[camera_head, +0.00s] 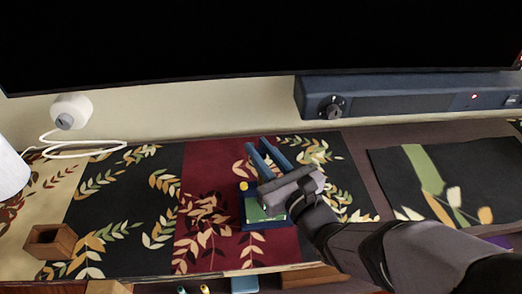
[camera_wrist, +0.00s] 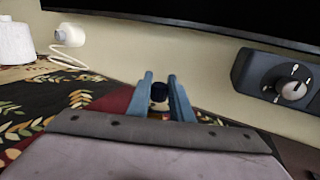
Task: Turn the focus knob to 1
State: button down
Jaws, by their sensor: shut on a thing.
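My gripper (camera_head: 258,146) is over the red mat, its two blue fingers pointing toward the wall. In the wrist view the fingers (camera_wrist: 161,78) close on a dark round knob (camera_wrist: 159,92) with a pale mark. Its number scale cannot be read, and I cannot tell for sure that it is the focus knob. A small blue device (camera_head: 265,224) with a green panel and a yellow round part (camera_head: 243,186) sits on the red mat, partly hidden under my gripper.
A blue bar (camera_head: 400,98) with a round dial (camera_head: 332,107) stands at the back right, below a large black screen (camera_head: 260,40). A white round fixture with a grey knob (camera_head: 65,121) and cable is at left. A wooden box (camera_head: 50,242) stands front left.

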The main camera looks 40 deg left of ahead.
aim_at(264, 155)
jog(key=c, duration=1.6)
grip_release()
jog(key=shift+d, duration=0.1)
jog(key=v, duration=0.5)
jog(key=shift+b, duration=0.3)
jog(key=b, duration=0.3)
jog(key=shift+s+f, duration=0.1)
jog(key=shift+f, duration=0.15)
jog(key=b, duration=0.3)
jog(key=shift+s+d+g, duration=0.15)
jog(key=shift+g, duration=0.15)
jog(key=b, duration=0.3)
jog(key=shift+s+d+r, duration=0.1)
jog(key=shift+d, duration=0.3)
jog(key=shift+d+r+b, duration=0.1)
jog(key=shift+d+b, duration=0.3)
jog(key=shift+b, duration=0.45)
jog(key=shift+r, duration=0.1)
